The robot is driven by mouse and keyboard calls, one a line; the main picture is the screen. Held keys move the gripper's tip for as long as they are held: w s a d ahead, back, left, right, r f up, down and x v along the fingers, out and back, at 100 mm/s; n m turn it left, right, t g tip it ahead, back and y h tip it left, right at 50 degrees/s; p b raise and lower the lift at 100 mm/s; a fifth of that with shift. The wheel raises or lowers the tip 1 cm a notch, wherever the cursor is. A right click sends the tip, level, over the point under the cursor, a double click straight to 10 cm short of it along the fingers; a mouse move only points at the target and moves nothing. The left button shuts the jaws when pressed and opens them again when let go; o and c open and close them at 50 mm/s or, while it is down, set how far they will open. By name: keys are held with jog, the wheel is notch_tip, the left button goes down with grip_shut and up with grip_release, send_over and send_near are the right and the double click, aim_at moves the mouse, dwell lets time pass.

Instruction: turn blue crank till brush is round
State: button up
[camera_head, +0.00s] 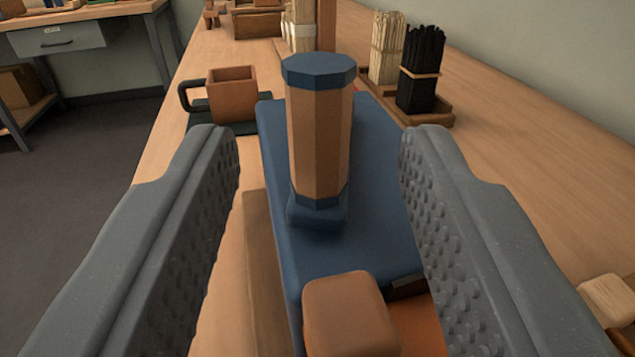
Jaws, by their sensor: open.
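A blue block-shaped body (376,194) stands on the wooden bench. An upright handle (319,140) rises from it, tan and many-sided with a blue cap and a blue foot; it looks like the crank's grip. My gripper (318,150) is open, with one grey studded finger on each side of the handle and a gap on both sides. Neither finger appears to touch it. An orange-brown rounded block (350,315) sits at the near end of the blue body. I cannot make out a brush or its shape.
A wooden tray (436,112) at back right holds bundles of pale bristles (386,48) and black bristles (421,70). A light wooden block (609,299) lies at right. The bench's right side is mostly clear.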

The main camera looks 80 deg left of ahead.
jog(key=s+d, duration=0.1)
jog(key=d, duration=0.7)
jog(key=shift+s, duration=0.25)
jog(key=shift+d, duration=0.1)
